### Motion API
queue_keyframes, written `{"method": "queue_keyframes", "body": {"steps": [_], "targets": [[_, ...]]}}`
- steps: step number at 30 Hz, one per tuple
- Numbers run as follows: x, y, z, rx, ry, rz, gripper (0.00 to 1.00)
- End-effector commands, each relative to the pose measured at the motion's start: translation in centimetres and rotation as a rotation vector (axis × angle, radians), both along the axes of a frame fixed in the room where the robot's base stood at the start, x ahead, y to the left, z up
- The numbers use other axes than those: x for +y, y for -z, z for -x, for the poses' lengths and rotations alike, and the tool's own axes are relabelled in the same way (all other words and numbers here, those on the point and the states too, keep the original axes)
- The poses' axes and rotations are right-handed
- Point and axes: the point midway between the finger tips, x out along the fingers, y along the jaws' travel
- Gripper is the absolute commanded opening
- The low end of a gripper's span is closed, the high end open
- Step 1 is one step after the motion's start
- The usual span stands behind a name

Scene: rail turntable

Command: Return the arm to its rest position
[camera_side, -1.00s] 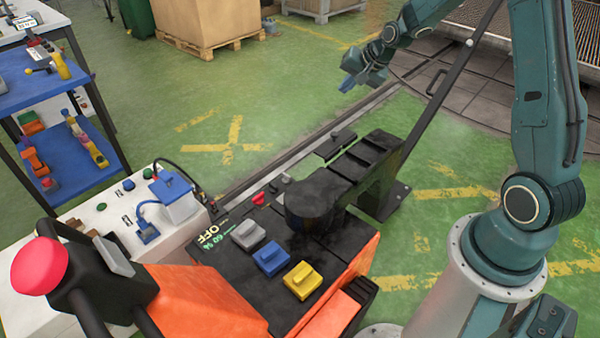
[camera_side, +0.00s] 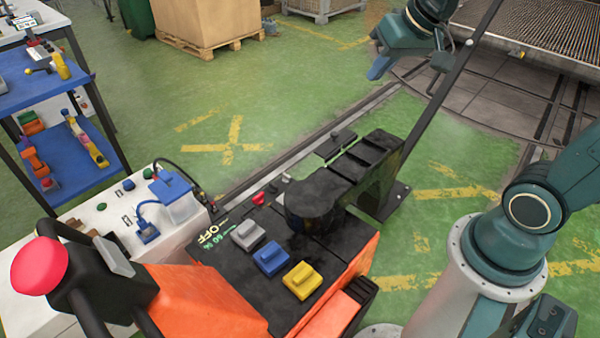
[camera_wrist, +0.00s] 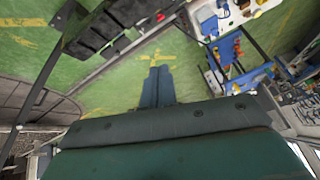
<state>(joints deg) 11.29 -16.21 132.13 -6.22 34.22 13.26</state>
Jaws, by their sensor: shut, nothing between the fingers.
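My gripper (camera_side: 377,62) is at the top of the side view, above the green floor and left of the slanted black pole. Its blue fingers point down and to the left, are shut and hold nothing. In the wrist view the gripper (camera_wrist: 158,76) shows as two blue fingers side by side over the green floor. My arm's lower joint stands at the right of the side view. The upper part of the arm runs out of the picture.
A slanted black pole (camera_side: 440,95) rises close to the gripper. An orange and black machine (camera_side: 335,258) with grey, blue and yellow blocks stands in front. A blue shelf cart (camera_side: 45,88) is at left, a cardboard box (camera_side: 205,22) behind. Open floor lies between.

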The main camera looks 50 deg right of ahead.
Motion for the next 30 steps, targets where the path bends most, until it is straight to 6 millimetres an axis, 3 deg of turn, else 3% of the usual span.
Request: {"method": "queue_keyframes", "body": {"steps": [6, 15, 21, 30], "targets": [[2.0, -1.1, 5.1, 0.009, -0.112, 0.063, 0.0], [3.5, -1.2, 11.4, 0.025, -0.249, 0.134, 0.0], [3.8, -0.8, 13.5, 0.033, -0.295, 0.155, 0.0], [3.8, -0.7, 13.9, 0.036, -0.304, 0.159, 0.0]]}}
